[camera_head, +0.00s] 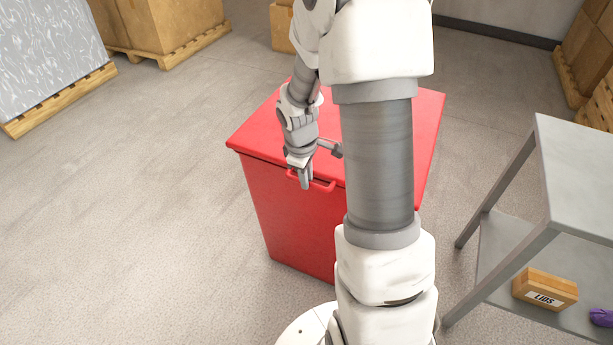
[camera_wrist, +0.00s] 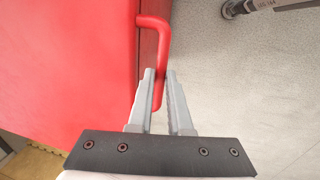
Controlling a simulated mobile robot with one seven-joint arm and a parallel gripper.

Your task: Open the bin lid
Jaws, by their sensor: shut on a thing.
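A large red bin (camera_head: 300,220) stands on the floor in front of me, with its flat red lid (camera_head: 270,130) lying closed on top. A red bar handle (camera_head: 322,186) sticks out from the lid's front edge. The handle also shows in the wrist view (camera_wrist: 157,35). My gripper (camera_head: 305,184) is at the left part of the handle, pointing down. In the wrist view, my gripper's fingers (camera_wrist: 160,80) are shut on the handle, one on each side of the bar. My own arm hides the right part of the bin and lid.
A grey shelf table (camera_head: 575,170) stands close on the right, with a box marked LIDS (camera_head: 545,288) and a purple item (camera_head: 601,317) on its lower shelf. Cartons on pallets (camera_head: 165,25) stand at the back left. The floor left of the bin is clear.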

